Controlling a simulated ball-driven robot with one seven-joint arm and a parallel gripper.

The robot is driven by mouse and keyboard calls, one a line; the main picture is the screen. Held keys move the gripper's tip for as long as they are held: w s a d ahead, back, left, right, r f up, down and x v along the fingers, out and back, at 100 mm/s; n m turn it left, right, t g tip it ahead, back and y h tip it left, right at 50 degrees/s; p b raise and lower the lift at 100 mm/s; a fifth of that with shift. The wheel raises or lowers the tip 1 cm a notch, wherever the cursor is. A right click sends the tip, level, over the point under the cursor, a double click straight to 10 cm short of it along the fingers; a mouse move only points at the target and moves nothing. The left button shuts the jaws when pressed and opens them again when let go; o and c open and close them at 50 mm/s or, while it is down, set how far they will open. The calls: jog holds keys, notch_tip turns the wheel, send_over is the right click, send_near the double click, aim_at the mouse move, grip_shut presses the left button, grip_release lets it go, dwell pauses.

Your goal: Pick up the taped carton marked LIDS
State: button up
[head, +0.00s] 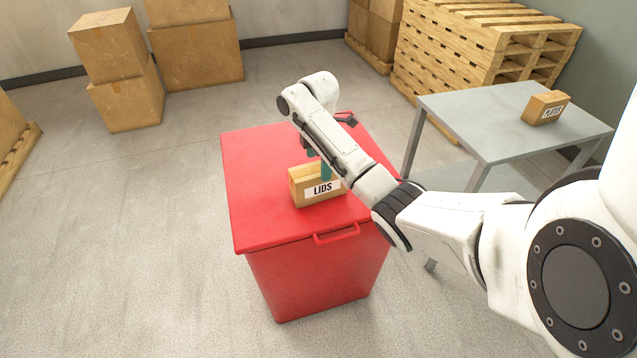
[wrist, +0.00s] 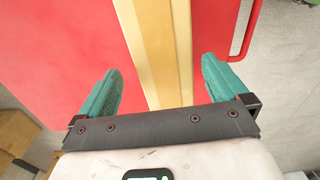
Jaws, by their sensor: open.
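The carton marked LIDS (head: 305,194) is a small tan box with a white label, upright on top of the red chest (head: 253,220). My gripper (wrist: 160,85) is open, with one teal finger on each side of the carton and a gap on both sides. The wrist view does not settle the height of the fingertips against the carton.
A grey table (head: 465,110) to the right holds another carton marked PLATES (head: 546,107). The chest has a red handle (head: 337,233) on its front. Stacked pallets (head: 450,50) and large cardboard boxes (head: 125,95) stand behind. The floor left of the chest is clear.

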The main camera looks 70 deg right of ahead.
aim_at(318, 176)
jog(key=shift+s+a+f, duration=0.1)
jog(key=shift+a+f, duration=0.05)
jog(key=shift+f, duration=1.3)
jog(key=shift+a+f, duration=0.15)
jog(key=shift+f, duration=1.25)
jog(key=shift+c, duration=0.5)
jog(key=shift+r, duration=0.1)
jog(key=c, duration=1.4)
